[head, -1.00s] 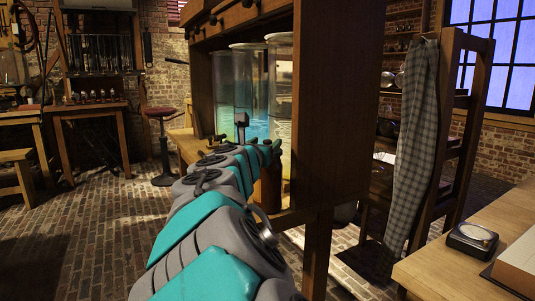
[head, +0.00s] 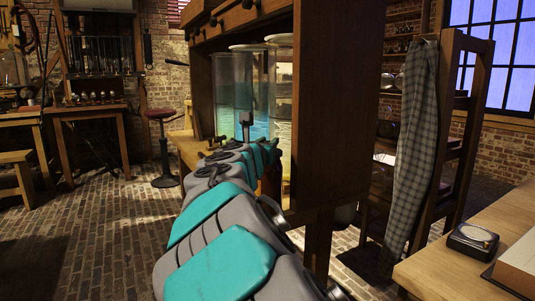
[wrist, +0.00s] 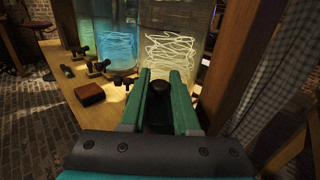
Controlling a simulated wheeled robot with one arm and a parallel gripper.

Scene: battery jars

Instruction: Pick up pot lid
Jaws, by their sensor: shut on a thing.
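In the wrist view my gripper (wrist: 158,83) has its two green fingers on either side of a dark, rounded knob (wrist: 159,87), which I take to be the pot lid's. Dark material also shows below the knob between the fingers. The rest of the lid is hidden by the fingers and the gripper body. The gripper is shut on it, in front of the glass jars and over the wooden bench. In the head view my arm reaches away toward the jars, and I cannot make out the fingers or the lid there.
A jar with blue liquid (wrist: 105,35) and a jar with pale coils (wrist: 172,40) stand close ahead. A small brown block (wrist: 89,93) and dark fittings (wrist: 98,68) sit on the bench at left. A wooden cabinet side (head: 335,110) and checked cloth (head: 411,150) are at right.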

